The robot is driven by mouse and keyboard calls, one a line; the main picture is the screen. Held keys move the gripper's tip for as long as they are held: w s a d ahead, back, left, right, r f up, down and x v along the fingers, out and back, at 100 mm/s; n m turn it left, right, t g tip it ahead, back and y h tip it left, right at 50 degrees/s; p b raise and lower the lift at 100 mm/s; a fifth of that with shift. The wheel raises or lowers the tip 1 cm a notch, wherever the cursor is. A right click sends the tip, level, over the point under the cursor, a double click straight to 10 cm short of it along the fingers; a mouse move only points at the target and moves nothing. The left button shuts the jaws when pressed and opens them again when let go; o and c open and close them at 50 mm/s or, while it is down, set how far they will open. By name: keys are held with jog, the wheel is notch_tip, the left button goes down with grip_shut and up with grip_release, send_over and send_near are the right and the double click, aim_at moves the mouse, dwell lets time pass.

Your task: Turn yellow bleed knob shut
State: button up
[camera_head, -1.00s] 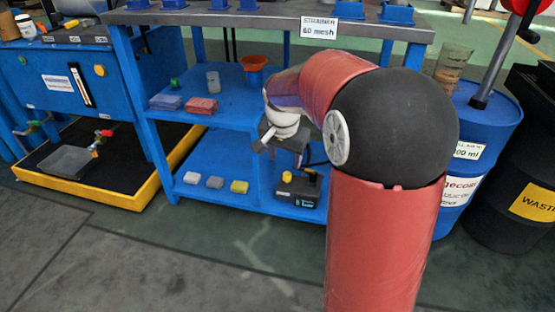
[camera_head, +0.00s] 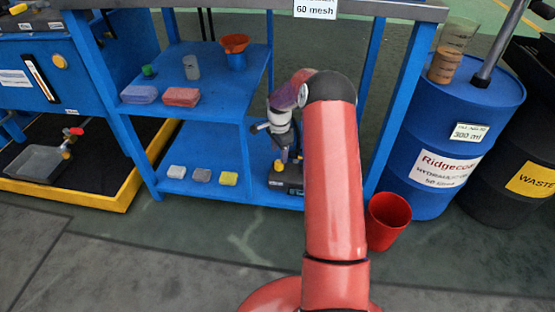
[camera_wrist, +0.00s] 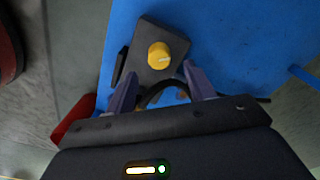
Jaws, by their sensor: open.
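The yellow bleed knob (camera_wrist: 167,54) is round with a pale pointer mark. It sits on top of a dark box (camera_wrist: 148,36) on the blue lower shelf (camera_wrist: 232,40). In the wrist view my gripper (camera_wrist: 160,74) is open, with its two purple-grey fingers either side of the box's near part, and the knob just beyond and between the tips. Nothing is between the fingers; whether they touch the knob's level is unclear. In the head view the knob (camera_head: 278,165) is small and partly hidden below my gripper (camera_head: 284,152), beside my red arm.
A red bucket (camera_head: 389,222) stands on the floor right of the bench. A blue drum (camera_head: 440,140) stands further right. Several sponges or blocks (camera_head: 202,175) lie on the lower shelf to the left. A blue bench leg (camera_head: 396,110) rises near my arm.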

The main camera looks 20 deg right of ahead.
aim_at(279, 162)
notch_tip(279, 162, down, 5)
jog(key=shift+f+b, duration=0.2)
jog(key=shift+b, duration=0.15)
jog(key=c, duration=1)
